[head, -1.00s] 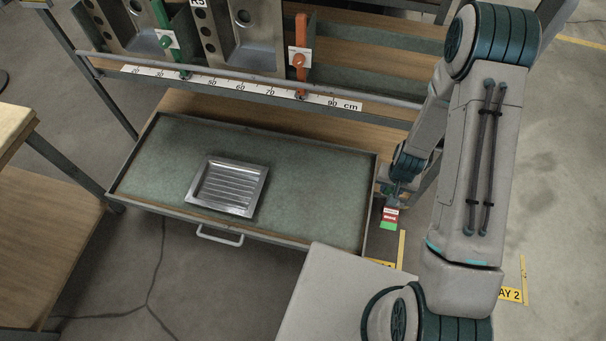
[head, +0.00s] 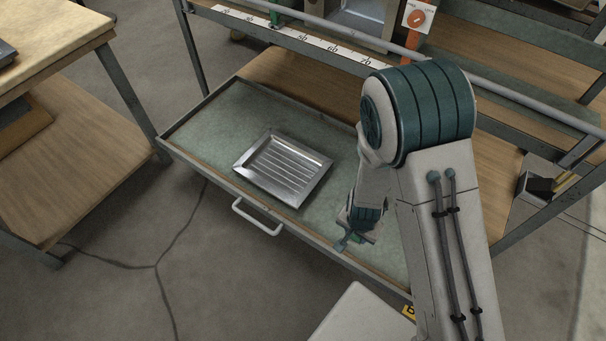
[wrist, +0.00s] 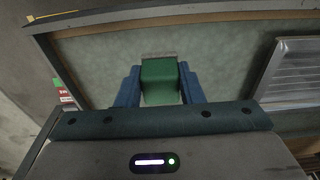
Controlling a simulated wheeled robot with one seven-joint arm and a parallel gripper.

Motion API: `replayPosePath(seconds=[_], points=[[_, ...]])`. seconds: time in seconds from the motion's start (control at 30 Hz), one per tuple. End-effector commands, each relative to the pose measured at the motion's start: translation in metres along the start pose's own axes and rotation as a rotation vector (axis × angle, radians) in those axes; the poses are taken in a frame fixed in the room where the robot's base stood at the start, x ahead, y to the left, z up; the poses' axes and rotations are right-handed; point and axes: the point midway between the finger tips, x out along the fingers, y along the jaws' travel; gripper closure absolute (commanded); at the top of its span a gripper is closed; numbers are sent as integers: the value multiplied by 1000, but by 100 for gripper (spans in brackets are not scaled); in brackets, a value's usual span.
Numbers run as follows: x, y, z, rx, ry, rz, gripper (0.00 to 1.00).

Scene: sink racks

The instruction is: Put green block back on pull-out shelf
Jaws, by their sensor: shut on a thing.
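The green block (wrist: 160,82) is between the two blue fingers of my gripper (wrist: 160,90) in the wrist view, held with the shelf surface behind it. The pull-out shelf (head: 215,125) is drawn out, with a green mat-like surface and a raised metal rim; it also shows in the wrist view (wrist: 220,60). In the head view my gripper (head: 347,242) is over the shelf's right part, near the front edge. The block cannot be made out clearly there. I cannot tell its height above the surface.
A ribbed metal tray (head: 284,166) lies mid-shelf, left of my gripper; in the wrist view it is at the right (wrist: 297,75). A white handle (head: 257,217) juts from the shelf front. A ruled rail (head: 300,40) runs above the back. The shelf's left part is bare.

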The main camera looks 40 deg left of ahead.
Motion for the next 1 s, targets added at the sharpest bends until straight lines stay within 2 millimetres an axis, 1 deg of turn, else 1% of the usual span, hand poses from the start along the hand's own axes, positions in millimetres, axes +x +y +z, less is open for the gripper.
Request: replayPosePath(seconds=[0.03,0.2,0.27,0.37,0.47,0.6,0.73,0.8,0.9,1.0], points=[[9,-5,6,-4,2,-1,91],[12,-13,14,-5,2,-3,91],[12,-14,14,-5,2,-3,91],[18,-16,8,-3,2,-2,91],[33,-21,-7,-2,3,-3,91],[57,-32,-35,-3,4,-3,91],[78,-43,-60,-5,3,-3,91],[85,-47,-70,-5,3,-3,91],[92,-50,-81,-4,2,-3,91],[95,-52,-86,-5,2,-3,91]])
